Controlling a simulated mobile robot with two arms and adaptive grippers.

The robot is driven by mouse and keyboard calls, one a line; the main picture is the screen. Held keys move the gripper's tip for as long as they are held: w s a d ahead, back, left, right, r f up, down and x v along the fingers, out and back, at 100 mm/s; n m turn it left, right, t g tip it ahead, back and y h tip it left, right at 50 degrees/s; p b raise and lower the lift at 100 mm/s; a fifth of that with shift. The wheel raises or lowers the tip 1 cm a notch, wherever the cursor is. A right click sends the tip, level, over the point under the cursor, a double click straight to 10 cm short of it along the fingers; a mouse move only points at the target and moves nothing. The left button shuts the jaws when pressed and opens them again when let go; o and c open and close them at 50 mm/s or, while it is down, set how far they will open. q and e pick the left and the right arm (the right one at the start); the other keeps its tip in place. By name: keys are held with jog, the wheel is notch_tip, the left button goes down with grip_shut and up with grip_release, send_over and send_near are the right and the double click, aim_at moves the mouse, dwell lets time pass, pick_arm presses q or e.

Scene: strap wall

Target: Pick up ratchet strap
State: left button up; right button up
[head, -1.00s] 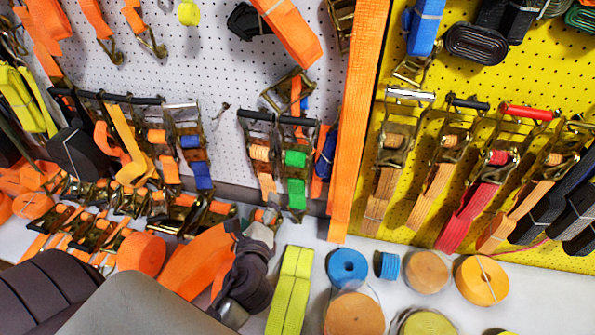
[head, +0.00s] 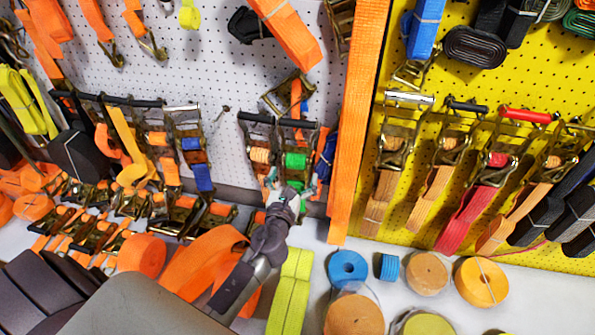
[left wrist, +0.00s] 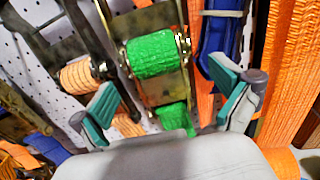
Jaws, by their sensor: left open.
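A ratchet strap with green webbing (head: 295,160) hangs on the white pegboard, beside a ratchet with pale orange webbing (head: 260,155). My left gripper (head: 284,190) is just in front of the lower part of the green one and hides some of it. In the left wrist view, the green webbing (left wrist: 153,55) lies in its metal ratchet frame, ahead of and between the two teal-padded fingers of my left gripper (left wrist: 168,92). The fingers are apart with nothing clamped between them. The pale orange webbing (left wrist: 80,75) is beyond the left finger. My right gripper is not in view.
A blue strap (left wrist: 220,35) and a wide hanging orange strap (head: 357,120) are to the right. More ratchets (head: 160,140) hang at left. Orange rolls (head: 142,253), a yellow strap (head: 290,290) and a blue roll (head: 347,267) lie on the white counter below.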

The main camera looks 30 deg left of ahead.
aim_at(296, 166)
pick_arm(q)
jog(key=x, duration=0.4)
jog(key=shift+r, duration=0.15)
jog(key=shift+w+a, duration=0.15)
jog(key=shift+w, duration=0.15)
jog(key=c, duration=1.6)
jog(key=shift+r, duration=0.15)
jog(key=shift+c, duration=0.8)
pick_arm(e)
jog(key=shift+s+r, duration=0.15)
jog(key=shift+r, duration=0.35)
pick_arm(q)
jog(key=shift+r, duration=0.1)
jog(key=shift+r, duration=0.1)
